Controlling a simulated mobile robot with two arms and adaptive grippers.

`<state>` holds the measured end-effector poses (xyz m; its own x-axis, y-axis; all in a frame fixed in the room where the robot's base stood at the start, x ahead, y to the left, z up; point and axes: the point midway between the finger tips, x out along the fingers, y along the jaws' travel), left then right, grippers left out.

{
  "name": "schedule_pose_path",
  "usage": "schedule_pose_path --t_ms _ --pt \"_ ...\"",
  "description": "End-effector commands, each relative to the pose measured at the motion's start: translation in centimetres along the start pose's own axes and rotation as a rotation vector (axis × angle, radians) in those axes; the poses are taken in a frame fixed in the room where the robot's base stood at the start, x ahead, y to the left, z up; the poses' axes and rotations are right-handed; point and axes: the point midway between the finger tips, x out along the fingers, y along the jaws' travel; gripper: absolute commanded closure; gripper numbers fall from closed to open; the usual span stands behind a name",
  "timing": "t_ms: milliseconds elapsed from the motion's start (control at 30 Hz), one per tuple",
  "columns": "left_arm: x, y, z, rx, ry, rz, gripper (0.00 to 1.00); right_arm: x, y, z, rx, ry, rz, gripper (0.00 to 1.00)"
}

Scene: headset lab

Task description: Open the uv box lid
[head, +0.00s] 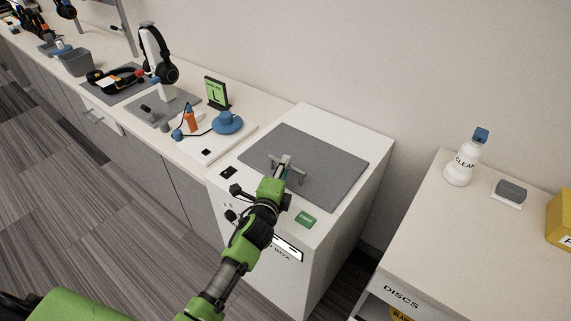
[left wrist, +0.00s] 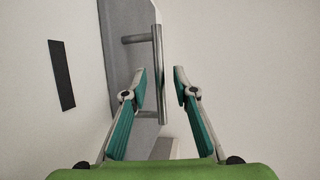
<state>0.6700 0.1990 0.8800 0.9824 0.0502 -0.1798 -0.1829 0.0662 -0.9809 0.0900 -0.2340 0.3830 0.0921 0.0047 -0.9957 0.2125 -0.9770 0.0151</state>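The UV box (head: 345,245) is a white cabinet with a grey lid (head: 330,155) lying flat on its top. A metal bar handle (head: 299,176) stands on the lid near its front edge. My left gripper (head: 283,163) is at the handle, pointing down at it. In the left wrist view, the fingers of the left gripper (left wrist: 162,78) are apart, and the handle bar (left wrist: 158,50) runs between the fingertips without clear contact. The grey lid (left wrist: 118,75) shows behind it. My right gripper is in neither view.
A green start button (head: 305,220) sits on the box's front top edge. A right-hand counter holds a spray bottle (head: 462,168).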

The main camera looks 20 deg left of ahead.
Motion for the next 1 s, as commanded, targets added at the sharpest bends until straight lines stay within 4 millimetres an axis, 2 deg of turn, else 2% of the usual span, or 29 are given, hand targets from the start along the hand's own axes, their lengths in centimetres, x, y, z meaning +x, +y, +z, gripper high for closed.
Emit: schedule_pose_path --t_ms 200,567,667,700,1000 --pt "2.0 0.0 0.0 0.0 0.0 0.0 0.74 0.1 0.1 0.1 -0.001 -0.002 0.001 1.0" --pt "2.3 0.1 0.0 0.0 0.0 0.001 0.74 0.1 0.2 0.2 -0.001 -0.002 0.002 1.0" --pt "2.3 0.1 0.0 0.0 0.0 0.001 0.97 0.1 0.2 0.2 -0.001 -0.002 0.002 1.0" --pt "2.3 0.1 0.0 0.0 0.0 0.001 1.0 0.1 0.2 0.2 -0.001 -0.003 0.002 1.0" --pt "2.3 -0.4 0.0 0.0 0.0 0.0 1.0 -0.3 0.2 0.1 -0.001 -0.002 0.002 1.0"
